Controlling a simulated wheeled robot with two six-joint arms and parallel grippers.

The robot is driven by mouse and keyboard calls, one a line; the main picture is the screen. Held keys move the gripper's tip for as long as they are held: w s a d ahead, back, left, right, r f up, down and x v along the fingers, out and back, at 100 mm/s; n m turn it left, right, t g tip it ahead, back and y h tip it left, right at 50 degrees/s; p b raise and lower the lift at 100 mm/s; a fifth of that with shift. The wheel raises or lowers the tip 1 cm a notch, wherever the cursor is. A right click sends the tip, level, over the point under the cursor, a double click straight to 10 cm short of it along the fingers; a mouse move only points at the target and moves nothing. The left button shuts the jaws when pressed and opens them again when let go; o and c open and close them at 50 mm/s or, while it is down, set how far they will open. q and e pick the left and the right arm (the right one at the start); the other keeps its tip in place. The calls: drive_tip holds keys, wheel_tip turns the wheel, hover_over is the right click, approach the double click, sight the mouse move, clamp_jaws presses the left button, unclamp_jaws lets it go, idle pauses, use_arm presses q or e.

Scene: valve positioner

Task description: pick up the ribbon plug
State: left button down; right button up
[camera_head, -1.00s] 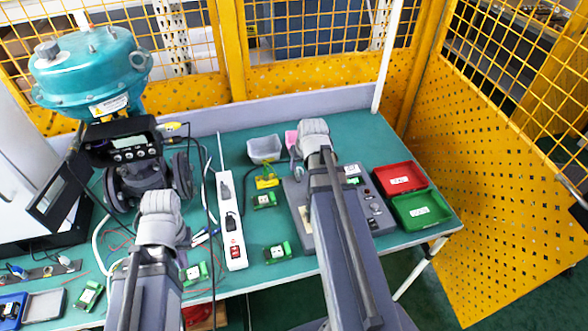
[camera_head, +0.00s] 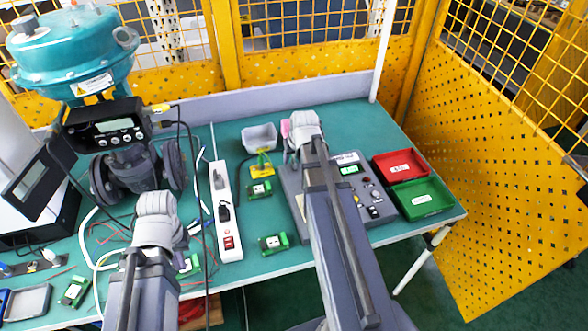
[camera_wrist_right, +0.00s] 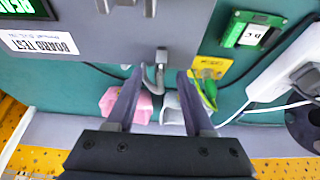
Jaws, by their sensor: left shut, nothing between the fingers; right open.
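A small grey plug (camera_wrist_right: 161,57) with a curved grey lead stands at the edge of the grey test box (camera_wrist_right: 195,30) in the right wrist view; I take it for the ribbon plug, though its shape is not clear. My right gripper (camera_wrist_right: 161,73) is open, with a finger on either side of the plug's lead. I cannot tell whether either finger touches it. In the head view the right wrist (camera_head: 304,127) covers the plug at the back of the test box (camera_head: 291,184). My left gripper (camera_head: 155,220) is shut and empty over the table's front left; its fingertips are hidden.
A pink item (camera_wrist_right: 140,106) lies behind the box. A yellow fixture (camera_head: 262,164), a grey bin (camera_head: 260,137) and a white power strip (camera_head: 225,210) stand left of it. Red (camera_head: 397,165) and green (camera_head: 421,198) trays are at right. The valve (camera_head: 130,165) fills the left back.

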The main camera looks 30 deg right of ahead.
drive_tip(key=shift+x, duration=0.8)
drive_tip(key=shift+r, duration=0.1)
drive_tip(key=shift+s, duration=0.1)
clamp_jaws()
